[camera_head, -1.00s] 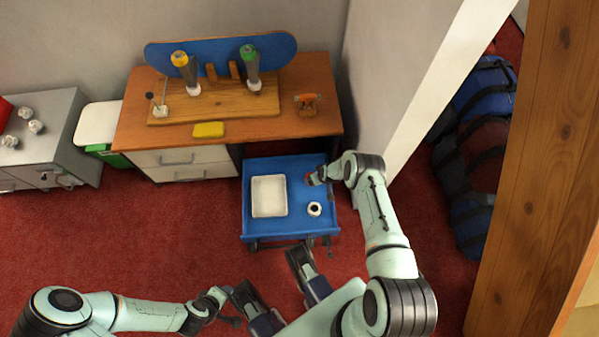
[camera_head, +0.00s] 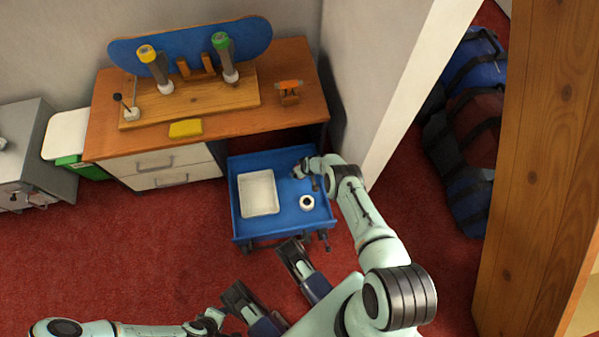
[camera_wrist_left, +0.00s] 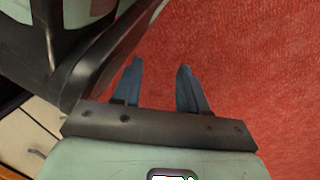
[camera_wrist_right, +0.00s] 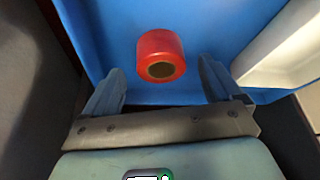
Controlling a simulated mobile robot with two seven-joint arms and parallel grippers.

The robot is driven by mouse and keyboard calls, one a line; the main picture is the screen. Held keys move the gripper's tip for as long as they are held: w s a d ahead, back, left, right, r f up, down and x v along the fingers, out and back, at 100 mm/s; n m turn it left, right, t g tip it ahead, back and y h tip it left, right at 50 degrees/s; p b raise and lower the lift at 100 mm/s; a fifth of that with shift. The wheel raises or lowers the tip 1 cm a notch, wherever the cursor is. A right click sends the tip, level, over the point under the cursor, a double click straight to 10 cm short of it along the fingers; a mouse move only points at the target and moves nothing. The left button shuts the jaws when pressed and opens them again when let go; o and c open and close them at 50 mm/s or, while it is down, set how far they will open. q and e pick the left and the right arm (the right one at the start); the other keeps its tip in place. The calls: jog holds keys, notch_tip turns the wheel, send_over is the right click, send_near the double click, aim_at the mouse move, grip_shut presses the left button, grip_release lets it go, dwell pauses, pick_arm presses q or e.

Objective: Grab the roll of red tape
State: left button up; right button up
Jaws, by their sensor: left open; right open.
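The roll of red tape (camera_wrist_right: 160,55) sits on the blue tray top of a cart in the right wrist view, its dark core hole facing the camera. My right gripper (camera_wrist_right: 159,72) is open, with one finger to each side of the roll in that view. I cannot tell how far the fingertips are from it. In the head view my right gripper (camera_head: 302,170) is over the cart's back right and the red roll is hidden there. My left gripper (camera_wrist_left: 160,68) is open and empty above the red carpet, low in the head view.
The blue cart (camera_head: 285,222) also carries a white tray (camera_head: 275,192) and a white roll with a dark centre (camera_head: 307,196). Behind it is a wooden bench (camera_head: 215,125) with a yellow block (camera_head: 186,129). A wall edge and bags (camera_head: 472,150) are to the right.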

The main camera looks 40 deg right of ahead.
jog(key=b+x, duration=0.2)
jog(key=x, duration=0.1)
jog(key=shift+w+a+f, duration=0.1)
jog(key=shift+b, duration=0.3)
pick_arm(q)
jog(key=s+f+g, duration=0.2)
jog(key=s+f, duration=0.1)
jog(key=s, duration=0.3)
jog(key=shift+a+f, duration=0.15)
jog(key=shift+a, duration=0.2)
pick_arm(e)
jog(key=c, duration=1.1)
jog(key=shift+o, duration=0.2)
